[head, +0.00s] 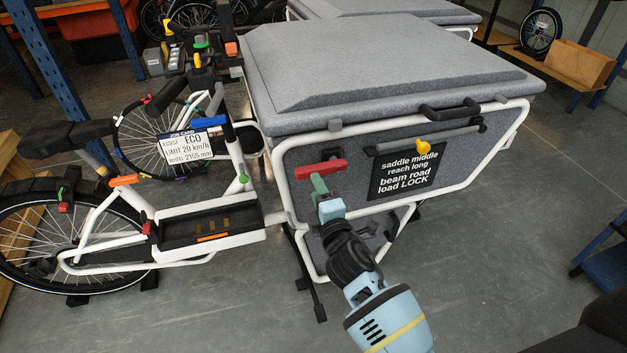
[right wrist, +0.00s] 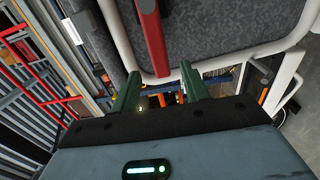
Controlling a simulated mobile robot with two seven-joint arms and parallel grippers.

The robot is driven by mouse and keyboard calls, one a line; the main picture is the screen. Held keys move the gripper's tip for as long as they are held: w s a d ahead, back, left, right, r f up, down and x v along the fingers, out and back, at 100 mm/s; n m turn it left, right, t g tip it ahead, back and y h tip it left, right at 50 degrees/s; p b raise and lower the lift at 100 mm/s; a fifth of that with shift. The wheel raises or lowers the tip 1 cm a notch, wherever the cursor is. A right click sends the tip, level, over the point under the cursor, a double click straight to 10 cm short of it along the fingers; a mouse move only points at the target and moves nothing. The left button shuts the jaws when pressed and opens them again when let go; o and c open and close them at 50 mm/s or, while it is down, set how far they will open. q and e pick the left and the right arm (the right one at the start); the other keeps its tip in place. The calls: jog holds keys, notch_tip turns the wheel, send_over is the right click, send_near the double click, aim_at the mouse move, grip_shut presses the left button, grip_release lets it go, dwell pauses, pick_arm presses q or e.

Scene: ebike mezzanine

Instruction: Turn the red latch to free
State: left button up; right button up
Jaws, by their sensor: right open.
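The red latch (head: 321,168) is a bar on the grey side of the cargo box (head: 385,70), near its left end, lying nearly level in the head view. In the right wrist view the red latch (right wrist: 152,42) runs down from the top edge, its lower end between and just beyond the fingers. My right gripper (head: 319,186), with green fingers, is just below the latch in the head view. In the right wrist view the gripper (right wrist: 160,80) is open with nothing held. I cannot tell whether a finger touches the latch. My left gripper is not in view.
The white frame tube (head: 285,195) borders the panel. The bike's rear wheel (head: 60,240) is at left. The floor at right (head: 500,230) is clear.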

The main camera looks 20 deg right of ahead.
jog(key=shift+s+d, duration=0.1)
jog(key=shift+s, duration=1)
jog(key=s+d+f+m+g+p, duration=0.15)
jog(key=s+f+m, duration=0.3)
jog(key=s, duration=0.45)
jog(key=s+d+f+m+g+p, duration=0.1)
jog(key=s+f+m+g+p, duration=0.15)
jog(key=s+f, duration=0.5)
jog(key=s+d+f+m+g+p, duration=0.1)
jog(key=s+f+m+g, duration=0.25)
jog(key=s, duration=0.75)
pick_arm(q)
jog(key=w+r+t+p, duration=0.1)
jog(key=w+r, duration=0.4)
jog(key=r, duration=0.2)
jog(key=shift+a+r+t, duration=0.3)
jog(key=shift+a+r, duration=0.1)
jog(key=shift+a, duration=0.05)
pick_arm(e)
jog(key=s+d+f+m+g+y, duration=0.1)
jog(key=s+m, duration=0.5)
jog(key=s, duration=0.8)
jog(key=shift+g, duration=0.35)
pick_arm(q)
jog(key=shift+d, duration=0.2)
pick_arm(e)
jog(key=shift+w, duration=0.1)
